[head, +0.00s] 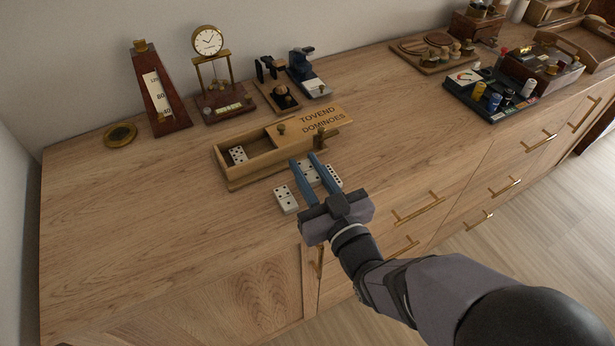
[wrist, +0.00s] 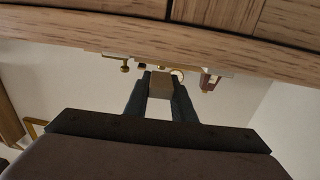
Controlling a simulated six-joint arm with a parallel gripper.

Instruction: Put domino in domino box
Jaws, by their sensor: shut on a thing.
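The wooden domino box (head: 236,184) stands on the cabinet top. Its lid (head: 292,128), lettered "TOVEND DOMINOES", is slid to the right, leaving the left part open. One white domino (head: 238,154) lies inside at the left end. My gripper (head: 305,166) is in front of the box, its blue fingers shut on a domino (head: 308,174). In the wrist view the held domino (wrist: 160,86) shows as a tan block between the fingertips. Another domino (head: 286,199) lies left of the gripper, and one (head: 333,176) shows just right of it, partly hidden by a finger.
A metronome (head: 158,93), a clock (head: 211,76) and small desk pieces (head: 276,84) stand behind the box. A dark game tray (head: 485,97) is at the right.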

